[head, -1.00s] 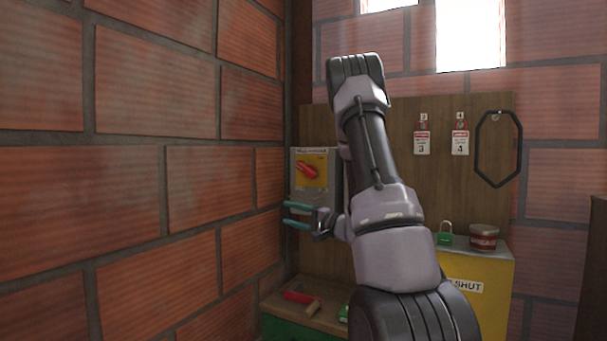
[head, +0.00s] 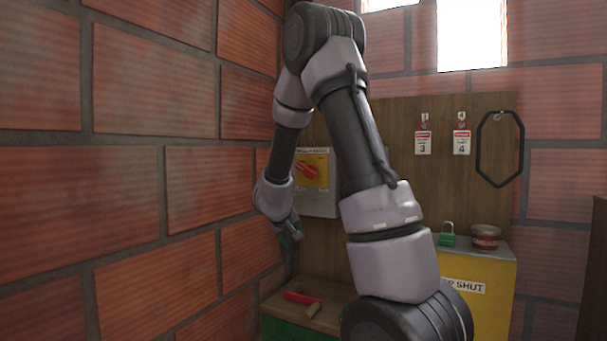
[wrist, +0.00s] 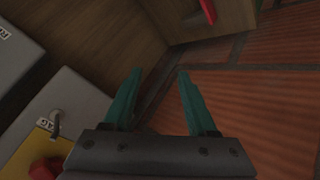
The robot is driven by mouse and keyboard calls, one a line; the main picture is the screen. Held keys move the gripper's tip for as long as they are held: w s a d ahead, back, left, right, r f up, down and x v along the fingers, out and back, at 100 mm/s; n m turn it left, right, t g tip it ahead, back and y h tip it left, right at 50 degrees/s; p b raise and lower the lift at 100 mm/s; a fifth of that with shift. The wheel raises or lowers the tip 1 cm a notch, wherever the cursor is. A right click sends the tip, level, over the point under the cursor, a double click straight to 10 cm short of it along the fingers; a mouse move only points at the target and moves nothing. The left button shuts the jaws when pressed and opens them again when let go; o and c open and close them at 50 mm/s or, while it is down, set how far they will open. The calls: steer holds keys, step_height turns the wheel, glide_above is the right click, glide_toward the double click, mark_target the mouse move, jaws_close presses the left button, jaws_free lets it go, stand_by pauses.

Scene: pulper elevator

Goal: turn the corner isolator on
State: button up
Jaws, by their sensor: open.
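The corner isolator is a grey box (head: 318,201) with a yellow plate (head: 321,163) and a red handle (head: 307,170), on the wooden board beside the brick corner. The handle slants from upper left to lower right. A label above it is partly hidden by my arm. My gripper (head: 290,230) hangs low, left of the box and near the brick wall. In the wrist view, my gripper (wrist: 160,73) is open, its teal fingers apart with nothing between them. The red handle (wrist: 45,168) is at the lower left there, outside the fingers and partly cut off.
A bench (head: 330,318) below holds a red tool (head: 302,298). A yellow cabinet (head: 488,295) at right carries a green padlock (head: 447,235) and a tin (head: 485,237). Tags 3 (head: 423,142) and 4 (head: 461,142) and a black loop (head: 497,150) hang on the board. Brick wall (head: 190,190) bounds the left.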

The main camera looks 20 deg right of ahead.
step_height(320, 180, up, 8)
steer(key=t+h, duration=0.2)
steer(key=h, duration=0.2)
steer(key=n+t+h, duration=0.1)
steer(key=t+h, duration=0.1)
steer(key=h, duration=0.2)
glide_toward(306, 172)
steer(key=x, duration=0.8)
steer(key=shift+w+d, duration=0.25)
jaws_close()
